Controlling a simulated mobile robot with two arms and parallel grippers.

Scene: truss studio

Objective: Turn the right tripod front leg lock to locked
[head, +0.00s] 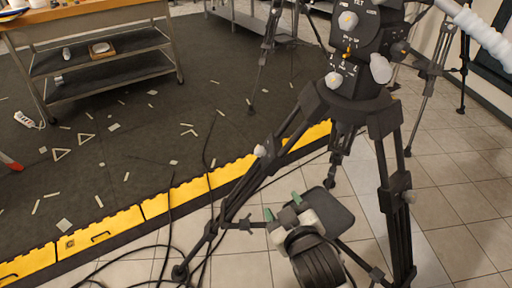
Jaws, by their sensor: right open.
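A black tripod (386,170) stands large at the right, with a dark head (352,45) marked with dials and white knobs. Its near right leg carries a bulky lock clamp (398,188) with a pale knob at its side. Another leg slants down to the left and has a pale knob (262,152) on its clamp. Whether either lock is set to locked cannot be told. My right gripper (282,206) is open and empty between these legs, its green fingertips apart and pointing up-left. It is well left of the right leg's clamp. My left gripper is not in view.
Loose black cables (165,225) run over the floor at lower left. A yellow edge strip (190,190) borders a dark mat (130,180) strewn with pale scraps. A shelved cart (105,65) stands at the back left. Other tripods stand behind. Tiled floor (460,215) is clear at right.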

